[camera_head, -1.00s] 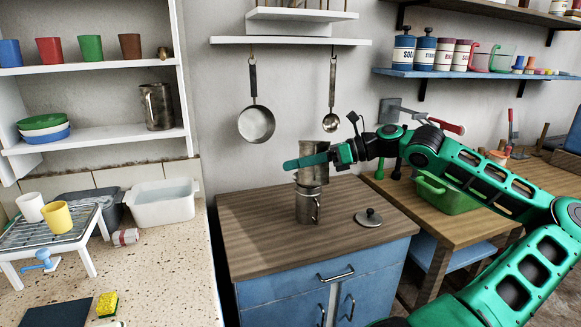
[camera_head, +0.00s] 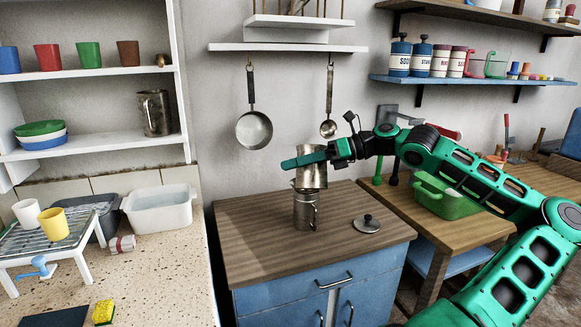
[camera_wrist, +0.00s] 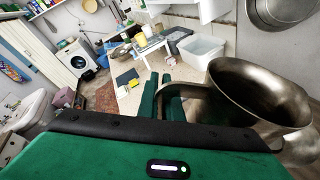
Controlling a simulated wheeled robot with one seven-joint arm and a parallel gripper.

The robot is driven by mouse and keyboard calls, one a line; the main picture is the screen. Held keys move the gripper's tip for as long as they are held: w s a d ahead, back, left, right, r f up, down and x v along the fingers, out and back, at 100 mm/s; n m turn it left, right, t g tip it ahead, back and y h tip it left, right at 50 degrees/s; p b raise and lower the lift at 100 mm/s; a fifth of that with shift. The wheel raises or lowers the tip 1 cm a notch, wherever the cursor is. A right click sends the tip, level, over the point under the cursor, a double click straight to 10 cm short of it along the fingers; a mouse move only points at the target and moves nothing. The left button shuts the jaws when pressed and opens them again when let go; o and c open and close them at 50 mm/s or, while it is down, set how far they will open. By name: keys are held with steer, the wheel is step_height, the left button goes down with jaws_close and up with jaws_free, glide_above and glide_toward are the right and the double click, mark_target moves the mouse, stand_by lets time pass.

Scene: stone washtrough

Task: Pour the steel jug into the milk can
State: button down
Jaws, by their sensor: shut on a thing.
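The steel jug (camera_head: 314,176) is in my gripper (camera_head: 304,158), just above the milk can. In the wrist view my green fingers are shut on the handle of the jug (camera_wrist: 268,85), and its wide mouth shows. The jug looks slightly tilted; no liquid is visible. The milk can (camera_head: 306,212) is a steel vessel with a side handle, standing upright on the wooden cabinet top. The jug's lower edge overlaps its mouth in the head view, so I cannot tell whether they touch. A lid (camera_head: 367,224) with a dark knob lies to the can's right.
The cabinet top (camera_head: 250,235) is otherwise clear. A ladle (camera_head: 328,128) and a pan (camera_head: 254,130) hang on the wall behind. Another steel jug (camera_head: 154,112) stands on the left shelf. A green basket (camera_head: 447,200) is on the right table.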

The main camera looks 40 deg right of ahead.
steer(key=shift+w+r, duration=0.1)
steer(key=shift+r, duration=0.1)
stand_by(0.5)
steer(key=shift+d+r+m, duration=0.1)
steer(key=shift+r+m, duration=0.1)
steer(key=shift+m, duration=0.2)
steer(key=shift+w+d+r+m+y, duration=0.1)
steer(key=shift+w+r+m+y, duration=0.1)
steer(key=shift+r+m+y, duration=0.1)
stand_by(0.5)
steer(key=shift+w+d+r, duration=0.1)
steer(key=shift+w+r+m+g, duration=0.1)
steer(key=shift+w+m+g, duration=0.05)
steer(key=shift+m+g, duration=0.2)
stand_by(0.6)
steer(key=shift+w+d+r+m, duration=0.15)
steer(key=shift+d+m, duration=0.05)
steer(key=shift+m, duration=0.05)
stand_by(0.6)
steer(key=shift+w+d+r+m+y, duration=0.2)
steer(key=shift+w+d+m+y, duration=0.1)
steer(key=shift+m, duration=0.2)
